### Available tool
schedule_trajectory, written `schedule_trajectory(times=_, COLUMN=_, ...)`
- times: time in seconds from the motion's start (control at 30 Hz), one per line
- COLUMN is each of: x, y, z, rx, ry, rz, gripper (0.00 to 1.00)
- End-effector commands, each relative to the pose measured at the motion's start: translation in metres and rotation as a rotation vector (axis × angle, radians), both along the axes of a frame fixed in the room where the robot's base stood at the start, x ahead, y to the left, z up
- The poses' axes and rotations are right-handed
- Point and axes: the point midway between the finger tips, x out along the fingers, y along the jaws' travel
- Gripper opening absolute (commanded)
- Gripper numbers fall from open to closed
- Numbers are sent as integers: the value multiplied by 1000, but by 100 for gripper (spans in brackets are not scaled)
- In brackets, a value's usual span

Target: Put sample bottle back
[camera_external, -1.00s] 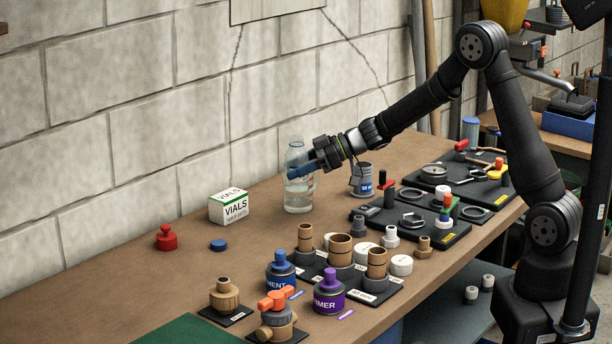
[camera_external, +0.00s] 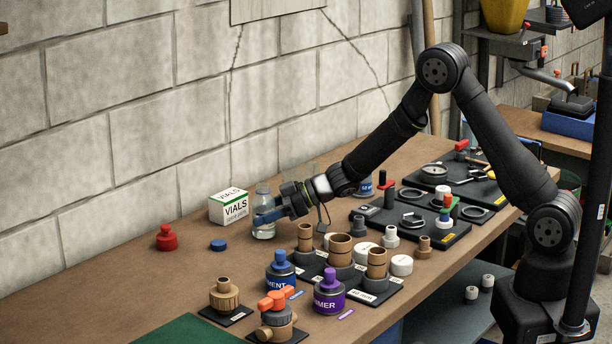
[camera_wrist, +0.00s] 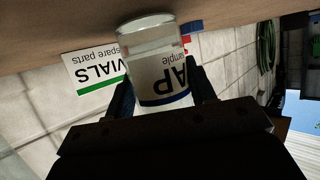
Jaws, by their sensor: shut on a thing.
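My gripper (camera_external: 268,216) is shut on the clear sample bottle (camera_external: 263,199), its blue fingers around the bottle's middle. The bottle is upright, just right of the white and green VIALS box (camera_external: 235,210). In the wrist view the bottle (camera_wrist: 165,85) shows between both fingers, upside down in the picture, with clear liquid and a label reading "AP" and "sample". Its base is at or very close to the brown bench top (camera_wrist: 60,30); I cannot tell whether it touches. The VIALS box (camera_wrist: 90,75) also shows there beside the bottle.
A blue cap (camera_external: 218,245) and a red knobbed piece (camera_external: 166,238) lie to the left. Brown pipe fittings (camera_external: 340,250), a blue pot (camera_external: 280,270) and a purple pot (camera_external: 329,292) stand in front. Black tool trays (camera_external: 430,230) are to the right.

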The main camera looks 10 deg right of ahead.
Motion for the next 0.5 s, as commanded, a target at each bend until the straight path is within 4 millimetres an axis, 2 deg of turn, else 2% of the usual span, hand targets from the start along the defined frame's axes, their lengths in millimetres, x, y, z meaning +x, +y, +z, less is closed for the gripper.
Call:
schedule_trajectory(times=0.33, x=0, y=0, z=-3, rx=0, ry=0, rz=0, gripper=24)
schedule_trajectory(times=0.37, x=0, y=0, z=-3, rx=1, ry=-1, rz=0, gripper=54)
schedule_trajectory(times=0.43, x=0, y=0, z=-3, rx=1, ry=-1, rz=0, gripper=68)
schedule_trajectory(times=0.47, x=0, y=0, z=-3, rx=0, ry=-1, rz=0, gripper=72)
schedule_trajectory(times=0.5, x=0, y=0, z=-3, rx=0, ry=-1, rz=0, gripper=72)
